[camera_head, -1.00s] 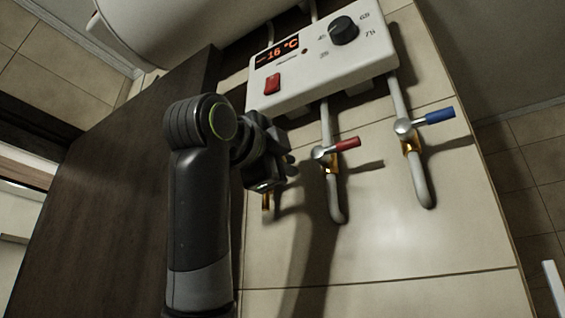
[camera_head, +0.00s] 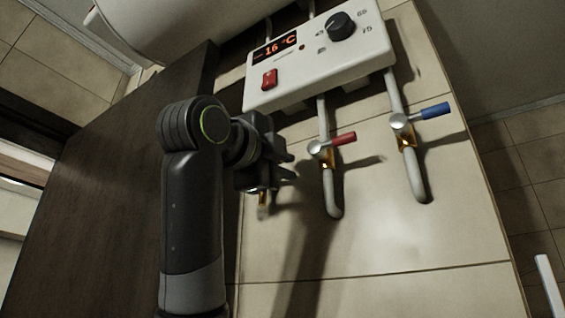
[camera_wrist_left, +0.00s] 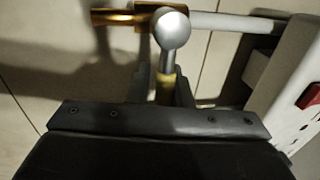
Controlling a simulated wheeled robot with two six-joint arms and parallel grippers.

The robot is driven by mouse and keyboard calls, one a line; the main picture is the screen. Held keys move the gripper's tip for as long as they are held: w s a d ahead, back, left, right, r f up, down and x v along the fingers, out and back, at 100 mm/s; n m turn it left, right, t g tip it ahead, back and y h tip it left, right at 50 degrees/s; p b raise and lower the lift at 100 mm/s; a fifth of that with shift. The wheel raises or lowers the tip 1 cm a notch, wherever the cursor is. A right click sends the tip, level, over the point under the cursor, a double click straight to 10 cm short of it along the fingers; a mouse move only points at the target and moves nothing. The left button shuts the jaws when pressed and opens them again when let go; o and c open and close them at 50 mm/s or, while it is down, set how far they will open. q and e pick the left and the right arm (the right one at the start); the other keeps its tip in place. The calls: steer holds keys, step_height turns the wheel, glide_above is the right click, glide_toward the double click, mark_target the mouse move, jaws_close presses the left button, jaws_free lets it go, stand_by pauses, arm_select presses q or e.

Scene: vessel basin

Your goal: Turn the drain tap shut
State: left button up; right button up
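The drain tap is the leftmost tap on the tiled wall, mostly hidden behind my left gripper in the head view; its brass outlet (camera_head: 263,198) shows below. In the left wrist view the tap's round silver hub (camera_wrist_left: 170,30) and brass pipe (camera_wrist_left: 112,17) show at the top. Its yellow handle (camera_wrist_left: 166,88) points down the picture, between the fingers. My left gripper (camera_head: 291,168) is at this tap, its fingers on both sides of the handle, seemingly with narrow gaps; it also shows in the left wrist view (camera_wrist_left: 163,92). My right gripper is not in view.
A white heater control box (camera_head: 315,62) with a dial, a red switch and a 16 °C display is above. A red-handled tap (camera_head: 342,138) and a blue-handled tap (camera_head: 434,110) are to the right on grey pipes. A dark wood panel (camera_head: 110,180) is at left.

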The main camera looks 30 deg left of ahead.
arm_select(q)
steer(key=shift+o, duration=1.2)
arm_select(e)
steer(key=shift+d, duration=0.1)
